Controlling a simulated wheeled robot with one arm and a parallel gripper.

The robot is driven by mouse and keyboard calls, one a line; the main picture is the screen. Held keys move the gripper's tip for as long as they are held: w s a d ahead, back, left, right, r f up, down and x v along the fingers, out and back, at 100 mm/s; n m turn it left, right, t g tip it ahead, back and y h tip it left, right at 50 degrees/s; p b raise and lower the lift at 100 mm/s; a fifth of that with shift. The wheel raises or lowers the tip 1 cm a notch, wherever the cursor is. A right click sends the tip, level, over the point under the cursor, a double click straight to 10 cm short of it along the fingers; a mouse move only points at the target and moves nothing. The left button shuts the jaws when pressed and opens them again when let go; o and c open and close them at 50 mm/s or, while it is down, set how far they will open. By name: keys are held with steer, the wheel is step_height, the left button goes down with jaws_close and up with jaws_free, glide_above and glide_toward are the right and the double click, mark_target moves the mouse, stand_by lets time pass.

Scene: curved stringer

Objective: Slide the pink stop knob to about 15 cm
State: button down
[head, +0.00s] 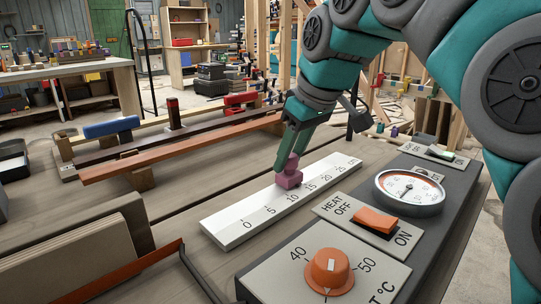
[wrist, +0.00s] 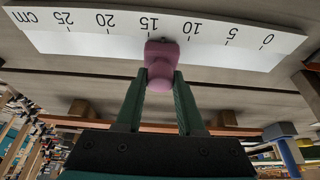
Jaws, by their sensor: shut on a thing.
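The pink stop knob (head: 288,179) sits at the edge of a white centimetre scale (head: 232,229) on the bench. My gripper (head: 287,165) reaches down from above and is shut on the knob. In the wrist view the knob (wrist: 160,62) is between the two green fingertips (wrist: 161,80). There the scale (wrist: 100,46) reads upside down, and the knob stands between the 15 and 10 marks, closer to 15. The exact reading under the knob is partly hidden by the knob itself.
A dark control panel (head: 445,175) stands right of the scale, with an orange dial (head: 329,270), an orange heat switch (head: 375,219) and a round gauge (head: 410,190). Long wooden strips (head: 180,150) with clamps lie at the back left.

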steer(key=shift+w+d, duration=0.65)
steer(key=shift+w, duration=0.1)
steer(key=c, duration=0.5)
jaws_free()
steer(key=shift+s, duration=0.1)
steer(key=v, duration=0.7)
steer(key=shift+r+p, duration=0.35)
steer(key=shift+s+d, duration=0.1)
steer(key=shift+s, duration=0.05)
